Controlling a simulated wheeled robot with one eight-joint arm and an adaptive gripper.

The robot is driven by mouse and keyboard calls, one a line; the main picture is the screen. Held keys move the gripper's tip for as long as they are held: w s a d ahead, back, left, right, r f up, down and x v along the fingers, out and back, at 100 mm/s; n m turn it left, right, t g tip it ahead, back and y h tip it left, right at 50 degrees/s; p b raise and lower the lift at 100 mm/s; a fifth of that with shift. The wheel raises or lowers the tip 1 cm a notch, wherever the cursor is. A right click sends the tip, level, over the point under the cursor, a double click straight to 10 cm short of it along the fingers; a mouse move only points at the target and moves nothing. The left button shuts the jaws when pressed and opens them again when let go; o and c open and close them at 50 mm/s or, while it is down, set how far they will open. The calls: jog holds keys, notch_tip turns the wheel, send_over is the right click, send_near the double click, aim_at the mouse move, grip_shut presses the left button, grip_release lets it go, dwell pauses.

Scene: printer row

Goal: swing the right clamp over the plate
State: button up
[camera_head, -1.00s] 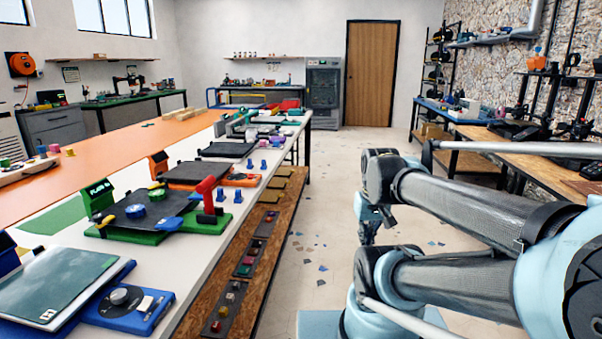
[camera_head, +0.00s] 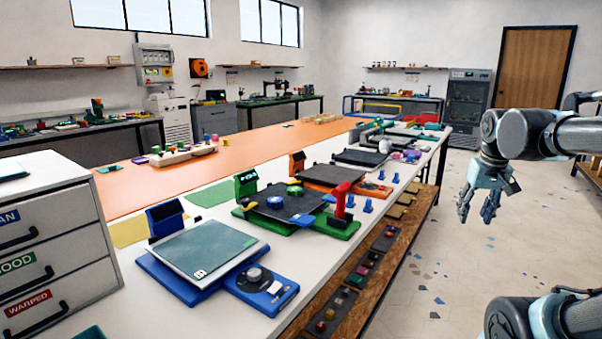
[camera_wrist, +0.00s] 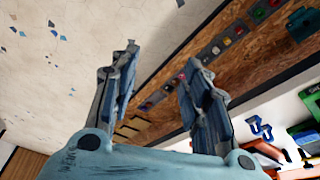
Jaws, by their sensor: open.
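A green printer base (camera_head: 344,232) stands on the long bench, holding a dark plate (camera_head: 280,207) with two round blue-green pieces on top. A red upright lever (camera_head: 342,198), which looks like the right clamp, stands at the base's right side, beside the plate and not over it. Blue tabs (camera_head: 303,220) sit at the plate's right edge. My gripper (camera_head: 478,210) hangs over the floor to the right of the bench, well away from the lever. Its fingers are apart and empty, as the wrist view (camera_wrist: 160,70) also shows. The lever is not clearly visible there.
A blue printer (camera_head: 262,288) with a grey-green sheet stands nearer; an orange one (camera_head: 330,177) stands beyond. Blue pegs (camera_head: 368,206) are beside the red lever. A lower wooden shelf (camera_head: 345,300) runs under the bench. A white drawer cabinet (camera_head: 55,240) is at left. The aisle floor is clear.

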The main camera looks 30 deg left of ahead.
jog(key=w+a+r+n, duration=0.1)
jog(key=w+a+r, duration=0.25)
jog(key=a, duration=0.25)
jog(key=w+a+r+n, duration=0.1)
jog(key=w+a+r, duration=0.25)
jog(key=a, duration=0.35)
notch_tip(320, 180, up, 9)
jog(key=n+y, duration=0.3)
jog(key=n, duration=0.2)
send_over(298, 174)
jog(key=s+d, duration=0.5)
jog(key=d, duration=0.1)
jog(key=x, duration=1.7)
jog(key=shift+f, duration=0.25)
grip_shut()
